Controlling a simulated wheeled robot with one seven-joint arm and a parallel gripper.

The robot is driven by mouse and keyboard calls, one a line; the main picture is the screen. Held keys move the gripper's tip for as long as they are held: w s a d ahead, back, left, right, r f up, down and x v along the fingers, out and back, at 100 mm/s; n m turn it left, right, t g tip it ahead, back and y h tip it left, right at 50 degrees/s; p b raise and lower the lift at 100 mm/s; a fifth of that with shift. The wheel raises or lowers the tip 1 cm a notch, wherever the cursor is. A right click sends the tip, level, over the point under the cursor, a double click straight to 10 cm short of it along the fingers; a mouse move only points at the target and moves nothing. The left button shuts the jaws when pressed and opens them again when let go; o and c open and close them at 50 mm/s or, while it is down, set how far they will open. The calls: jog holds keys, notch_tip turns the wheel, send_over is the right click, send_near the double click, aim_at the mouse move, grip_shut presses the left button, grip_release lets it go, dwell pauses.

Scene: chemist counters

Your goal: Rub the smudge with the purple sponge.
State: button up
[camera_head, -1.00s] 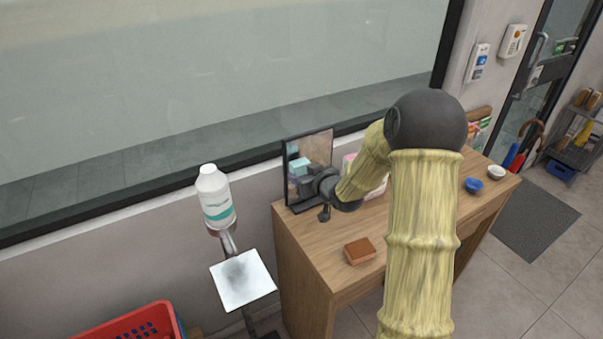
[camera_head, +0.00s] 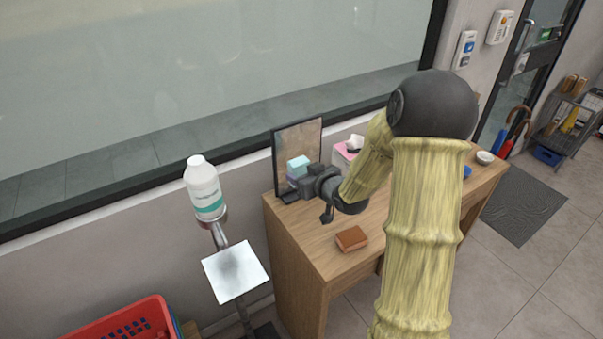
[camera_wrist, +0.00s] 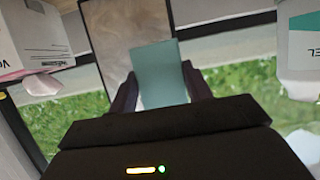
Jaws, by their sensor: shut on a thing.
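My gripper (camera_head: 305,179) is shut on a small block, the sponge (camera_head: 299,163), in front of the dark-framed mirror (camera_head: 298,140) on the wooden desk. The sponge's visible face is pale teal; a purplish patch shows just below it. In the wrist view the sponge (camera_wrist: 159,75) stands between the dark fingers, overlapping the mirror (camera_wrist: 105,30). I cannot tell whether it touches the glass. A cloudy brownish smudge (camera_wrist: 145,20) shows on the mirror's upper part, though it could be partly reflection.
A brown block (camera_head: 351,239) lies on the desk (camera_head: 300,235). A tissue box (camera_head: 343,158) stands behind my arm. Left of the desk are a white bottle (camera_head: 204,188) on a stand, a white plate (camera_head: 235,271) with a grey patch, and a red basket (camera_head: 125,322).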

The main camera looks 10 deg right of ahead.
jog(key=shift+s+d, duration=0.2)
jog(key=shift+s, duration=0.35)
jog(key=shift+s+d, duration=0.15)
jog(key=shift+s, duration=0.4)
